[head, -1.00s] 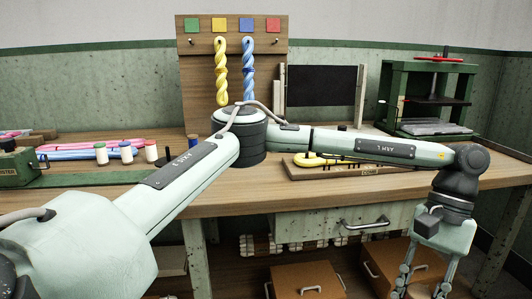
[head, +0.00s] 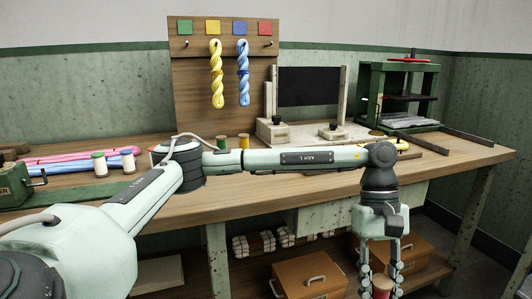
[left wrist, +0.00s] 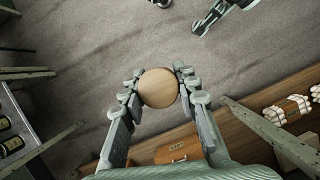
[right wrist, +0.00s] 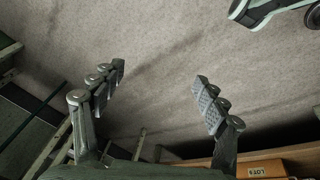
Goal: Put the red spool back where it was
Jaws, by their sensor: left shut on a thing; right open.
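My left gripper (head: 381,284) is shut on the red spool (head: 381,293), which shows red thread and a wooden end at the bottom edge of the head view. It hangs low in front of the workbench, clear of it. In the left wrist view the spool's round wooden end (left wrist: 158,87) sits between the two fingers. My right gripper (right wrist: 160,90) is open and empty above the floor in its wrist view; I do not see it in the head view. Where the spool was earlier is not clear from these frames.
A peg board (head: 190,90) holds yellow and blue hanks. A green press (head: 400,95) is at right. Drawer boxes (head: 310,278) are below.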

